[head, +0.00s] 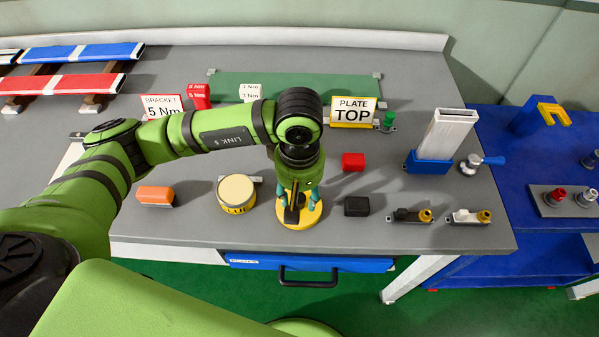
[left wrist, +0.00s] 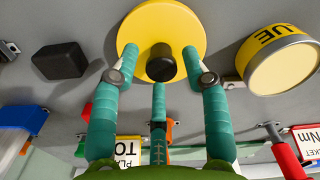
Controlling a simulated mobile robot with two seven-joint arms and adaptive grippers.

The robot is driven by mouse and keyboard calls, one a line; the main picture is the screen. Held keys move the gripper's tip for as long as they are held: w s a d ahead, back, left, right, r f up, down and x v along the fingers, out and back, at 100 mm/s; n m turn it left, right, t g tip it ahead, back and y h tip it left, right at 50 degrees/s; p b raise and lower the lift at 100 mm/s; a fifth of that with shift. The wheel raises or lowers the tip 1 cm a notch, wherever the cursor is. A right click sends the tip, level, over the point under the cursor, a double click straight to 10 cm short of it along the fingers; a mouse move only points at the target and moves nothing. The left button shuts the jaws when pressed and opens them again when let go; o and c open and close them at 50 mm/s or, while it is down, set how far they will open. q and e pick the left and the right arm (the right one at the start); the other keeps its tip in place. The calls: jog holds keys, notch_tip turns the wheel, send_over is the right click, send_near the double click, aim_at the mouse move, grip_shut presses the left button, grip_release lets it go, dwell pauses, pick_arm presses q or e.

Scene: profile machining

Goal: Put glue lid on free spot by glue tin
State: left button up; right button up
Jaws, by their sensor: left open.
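The glue lid is a yellow disc (head: 286,219) with a black knob, on the grey table just right of the glue tin (head: 237,193). The tin is yellow with a pale cream top and a black-lettered label. My left gripper (head: 298,199) points down over the lid and partly hides it. In the left wrist view the lid (left wrist: 184,24) lies under the open fingers (left wrist: 160,62), which stand around its black knob. The tin (left wrist: 285,62) shows beside it. My right gripper is not in view.
A black block (head: 357,206) is close right of the lid, a red block (head: 353,161) behind it. An orange block (head: 155,195) is left of the tin. PLATE TOP sign (head: 352,110) stands behind. Bare table shows between the orange block and the tin.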

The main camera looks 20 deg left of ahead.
aim_at(300, 197)
pick_arm(q)
notch_tip(300, 197, up, 11)
jog(key=b, duration=0.2)
jog(key=shift+f+b, duration=0.2)
jog(key=shift+b, duration=0.15)
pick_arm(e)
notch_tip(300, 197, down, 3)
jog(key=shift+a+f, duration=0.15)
